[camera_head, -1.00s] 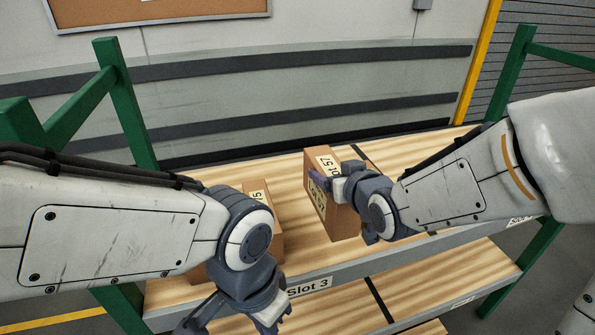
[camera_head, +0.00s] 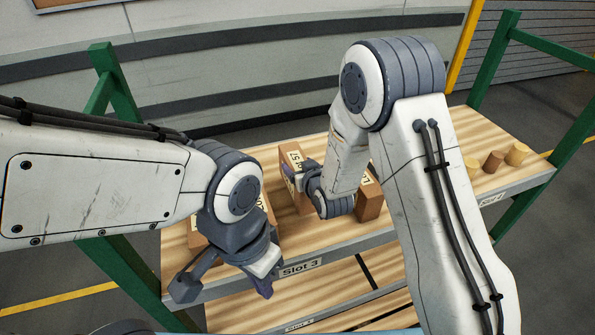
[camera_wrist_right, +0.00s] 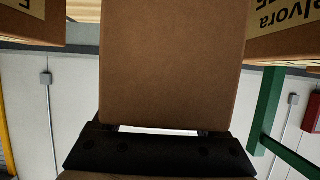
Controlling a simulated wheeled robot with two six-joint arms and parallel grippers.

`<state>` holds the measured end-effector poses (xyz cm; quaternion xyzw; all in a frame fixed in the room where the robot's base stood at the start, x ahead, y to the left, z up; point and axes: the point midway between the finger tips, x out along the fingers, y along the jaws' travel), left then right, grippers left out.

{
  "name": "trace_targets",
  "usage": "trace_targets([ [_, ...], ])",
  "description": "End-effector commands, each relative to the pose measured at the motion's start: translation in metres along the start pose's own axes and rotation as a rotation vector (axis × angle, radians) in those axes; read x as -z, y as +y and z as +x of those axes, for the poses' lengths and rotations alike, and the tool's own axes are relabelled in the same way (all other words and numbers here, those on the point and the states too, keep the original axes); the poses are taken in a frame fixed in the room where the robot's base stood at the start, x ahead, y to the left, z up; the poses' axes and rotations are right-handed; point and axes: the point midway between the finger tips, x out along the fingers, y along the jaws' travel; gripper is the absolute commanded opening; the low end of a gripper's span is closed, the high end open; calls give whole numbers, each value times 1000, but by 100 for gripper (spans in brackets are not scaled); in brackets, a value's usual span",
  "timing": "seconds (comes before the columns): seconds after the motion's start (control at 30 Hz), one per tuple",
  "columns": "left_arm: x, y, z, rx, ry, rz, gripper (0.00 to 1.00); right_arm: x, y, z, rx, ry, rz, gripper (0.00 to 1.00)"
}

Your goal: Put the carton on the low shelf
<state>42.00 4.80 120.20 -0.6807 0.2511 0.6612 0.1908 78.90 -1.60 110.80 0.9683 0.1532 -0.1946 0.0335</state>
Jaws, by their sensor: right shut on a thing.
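A brown carton (camera_head: 291,158) with pale labels is over the upper shelf (camera_head: 430,150) in the head view; I cannot tell whether its base touches the boards. My right gripper (camera_head: 304,180) is shut on its side. In the right wrist view the carton (camera_wrist_right: 172,65) fills the middle, above the dark gripper bar (camera_wrist_right: 160,152). My left gripper (camera_head: 225,284) is open and empty, in front of the upper shelf's left front edge. The low shelf (camera_head: 335,290) shows below, partly hidden by my right arm; its visible boards are bare.
Another carton (camera_head: 198,241) stands behind my left gripper, and one (camera_head: 370,203) is partly behind my right arm. Wooden cylinders (camera_head: 493,161) stand at the right end. Green posts (camera_head: 118,85) frame the rack. A Slot 3 label (camera_head: 300,268) is on the front edge.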

Motion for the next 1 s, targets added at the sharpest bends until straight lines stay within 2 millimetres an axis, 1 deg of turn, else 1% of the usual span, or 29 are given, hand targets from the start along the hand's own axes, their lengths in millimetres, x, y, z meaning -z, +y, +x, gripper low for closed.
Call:
trace_targets([
  [0.03,0,0,-2,0,0,0,0,1,0,3,0,3,0,0],
  [0.13,0,0,-5,0,0,1,0,-4,0,6,0,0,0,0],
  [0.3,1,1,-15,0,0,2,0,-23,-1,14,0,-2,0,0],
  [0.43,1,1,-19,0,0,3,0,-34,-1,18,0,0,0,0],
  [0.73,1,1,-18,0,0,3,0,-36,0,20,0,4,0,0],
  [0.9,1,1,-12,0,0,3,0,-41,0,22,0,4,0,0],
  [0.93,1,1,-14,0,0,3,0,-41,0,21,0,0,0,86],
  [0.97,1,1,-14,0,0,3,0,-40,0,21,0,0,0,98],
  [1.0,1,1,-14,0,0,3,0,-40,0,21,0,0,0,100],
])
